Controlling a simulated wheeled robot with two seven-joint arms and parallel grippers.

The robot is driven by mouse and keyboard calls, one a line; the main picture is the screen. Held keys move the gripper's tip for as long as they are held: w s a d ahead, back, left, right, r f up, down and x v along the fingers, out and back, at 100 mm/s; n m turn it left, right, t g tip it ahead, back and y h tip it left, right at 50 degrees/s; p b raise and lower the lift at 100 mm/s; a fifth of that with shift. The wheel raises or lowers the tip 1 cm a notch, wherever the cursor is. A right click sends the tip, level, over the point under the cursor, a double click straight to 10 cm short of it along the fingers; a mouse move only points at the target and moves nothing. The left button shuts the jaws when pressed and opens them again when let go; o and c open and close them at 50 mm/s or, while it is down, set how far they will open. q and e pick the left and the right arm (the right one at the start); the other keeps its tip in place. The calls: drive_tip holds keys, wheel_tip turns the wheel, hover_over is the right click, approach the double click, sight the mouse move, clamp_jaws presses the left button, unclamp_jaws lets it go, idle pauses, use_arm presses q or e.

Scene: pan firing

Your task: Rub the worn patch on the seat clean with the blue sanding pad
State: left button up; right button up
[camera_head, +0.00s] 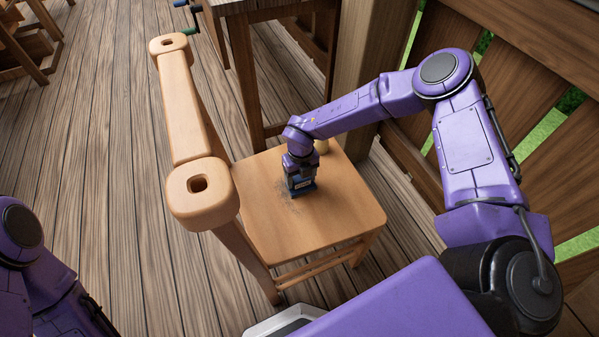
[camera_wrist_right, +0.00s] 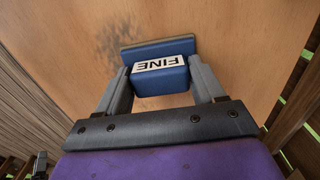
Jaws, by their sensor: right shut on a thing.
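The wooden chair stands in front of me, and its seat (camera_head: 340,205) is bare light wood. The worn patch (camera_head: 266,190) is a dark, scuffed smudge left of the pad; in the right wrist view the patch (camera_wrist_right: 108,42) shows beside and beyond the pad. My right gripper (camera_head: 301,176) is over the seat, shut on the blue sanding pad (camera_wrist_right: 160,78), which has a white label reading "FINE". The pad is at the seat surface; whether it presses on it I cannot tell. Part of the patch may be hidden under the pad. Only my left arm shows at the lower left, not its gripper.
The chair's back (camera_head: 186,120) rises at the left of the seat. A wooden table (camera_head: 250,60) stands behind the chair, and a wooden fence (camera_head: 520,80) runs along the right.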

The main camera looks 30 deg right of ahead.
drive_tip(key=shift+w+f, duration=0.1)
drive_tip(key=shift+w, duration=0.25)
drive_tip(key=shift+w+d+b, duration=0.1)
drive_tip(key=shift+w+b, duration=0.3)
drive_tip(key=shift+w, duration=0.2)
drive_tip(key=shift+s, duration=0.2)
drive_tip(key=shift+s+p, duration=0.35)
drive_tip(key=shift+s, duration=0.45)
